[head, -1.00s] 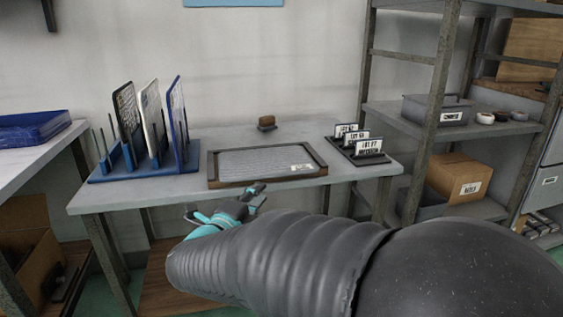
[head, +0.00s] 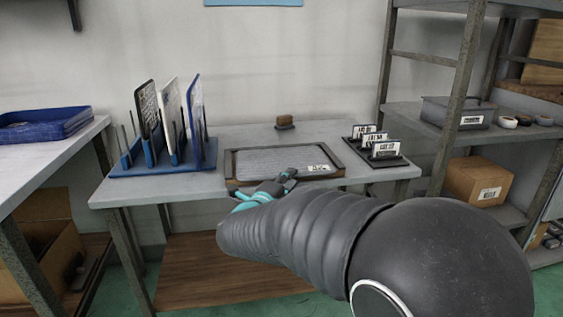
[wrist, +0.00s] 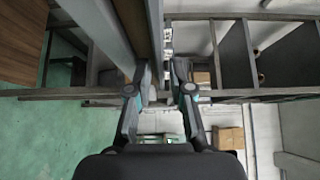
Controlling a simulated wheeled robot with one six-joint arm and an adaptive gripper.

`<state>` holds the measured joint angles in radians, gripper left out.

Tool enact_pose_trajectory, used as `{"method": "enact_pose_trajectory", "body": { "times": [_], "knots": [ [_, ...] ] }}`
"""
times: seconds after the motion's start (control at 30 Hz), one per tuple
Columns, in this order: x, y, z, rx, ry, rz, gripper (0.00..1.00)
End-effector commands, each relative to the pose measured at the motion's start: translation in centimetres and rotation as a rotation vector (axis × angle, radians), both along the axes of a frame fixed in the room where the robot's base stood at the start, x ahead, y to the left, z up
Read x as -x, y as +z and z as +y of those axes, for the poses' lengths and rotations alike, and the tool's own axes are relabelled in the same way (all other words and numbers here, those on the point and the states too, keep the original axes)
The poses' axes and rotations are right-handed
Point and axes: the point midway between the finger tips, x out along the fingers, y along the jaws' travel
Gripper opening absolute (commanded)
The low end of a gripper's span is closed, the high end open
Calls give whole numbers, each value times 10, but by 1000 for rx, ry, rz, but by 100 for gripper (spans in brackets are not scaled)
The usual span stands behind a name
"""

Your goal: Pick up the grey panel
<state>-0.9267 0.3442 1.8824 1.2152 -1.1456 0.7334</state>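The grey panel (head: 270,162) lies flat in a dark-rimmed tray (head: 235,164) on the table, with a white label near its front right. My gripper (head: 284,181) is at the tray's front edge in the head view, overlapping its front rim in the picture. In the wrist view the two fingers (wrist: 164,75) stand apart with a gap between them. The gripper is open and holds nothing that I can see. The grey table edge (wrist: 157,30) runs towards the fingers there. Whether a finger touches the tray or panel cannot be told.
A blue rack (head: 150,170) with upright dark, white and blue panels stands on the table's left. A dark holder with lot cards (head: 385,160) stands right. Metal shelving (head: 450,120) stands to the right.

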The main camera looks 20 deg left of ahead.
Motion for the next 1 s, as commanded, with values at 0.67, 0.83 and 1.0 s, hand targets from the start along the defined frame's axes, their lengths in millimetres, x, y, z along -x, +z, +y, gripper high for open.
{"method": "enact_pose_trajectory", "body": {
  "times": [0.67,0.83,1.0],
  "knots": [
    [0,8,0,-1,0,-2,0],
    [0,28,0,-4,-1,-2,0],
    [5,51,-14,-3,-2,-3,0]
  ]
}}
